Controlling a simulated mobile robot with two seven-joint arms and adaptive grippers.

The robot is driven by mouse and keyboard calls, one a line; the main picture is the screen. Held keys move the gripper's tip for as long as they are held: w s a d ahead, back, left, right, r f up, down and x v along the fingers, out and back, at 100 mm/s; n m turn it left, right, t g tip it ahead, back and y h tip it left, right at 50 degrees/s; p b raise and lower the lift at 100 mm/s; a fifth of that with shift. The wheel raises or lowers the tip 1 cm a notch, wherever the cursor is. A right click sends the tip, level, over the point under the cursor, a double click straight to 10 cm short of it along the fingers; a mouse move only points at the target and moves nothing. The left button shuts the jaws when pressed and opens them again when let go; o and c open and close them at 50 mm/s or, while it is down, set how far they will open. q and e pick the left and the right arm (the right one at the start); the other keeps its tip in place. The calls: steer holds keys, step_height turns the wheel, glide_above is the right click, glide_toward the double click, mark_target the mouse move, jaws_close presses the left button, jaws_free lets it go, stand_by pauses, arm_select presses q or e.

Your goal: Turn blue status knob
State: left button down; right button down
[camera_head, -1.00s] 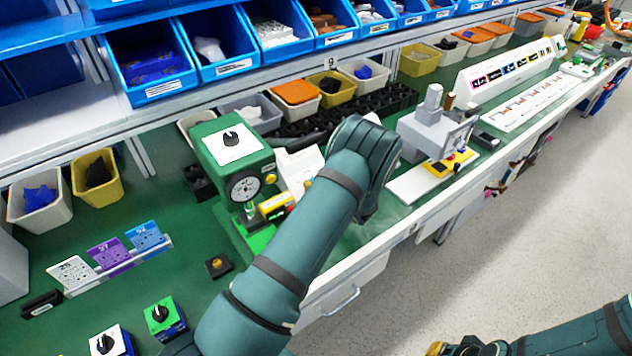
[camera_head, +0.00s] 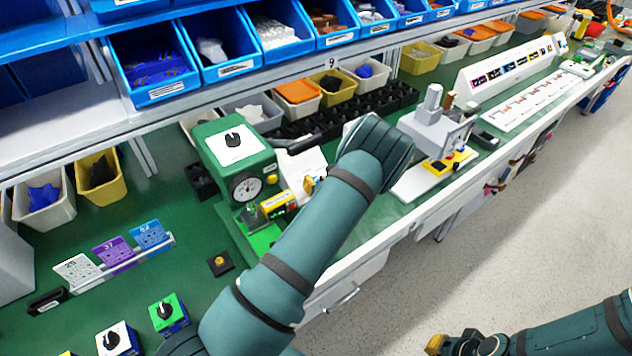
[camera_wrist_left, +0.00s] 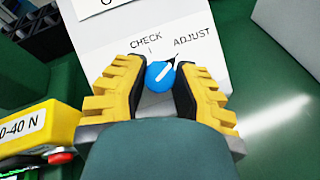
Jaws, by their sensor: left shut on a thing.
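In the left wrist view a round blue knob (camera_wrist_left: 160,76) with a white line sits on a white panel (camera_wrist_left: 110,42) printed CHECK and ADJUST. Its line points up and right, toward the ADJUST side. The yellow fingers of my left gripper (camera_wrist_left: 159,84) are closed in on both sides of the knob. In the head view my left forearm reaches the bench beside the green press (camera_head: 235,160) and hides the knob and most of the gripper. My right gripper (camera_head: 455,345) is at the bottom edge, away from the bench; its opening is unclear.
A yellow block labelled 0-40 N (camera_wrist_left: 40,128) is at the left of the wrist view. Blue bins (camera_head: 150,70) line the shelf above. A grey device (camera_head: 435,130) stands right of my forearm. Other black-knob boxes (camera_head: 168,312) are at lower left.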

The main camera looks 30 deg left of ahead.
arm_select(q)
steer(key=shift+a+r, duration=0.15)
steer(key=c, duration=0.7)
jaws_free()
steer(key=shift+w, duration=0.1)
steer(key=v, duration=1.2)
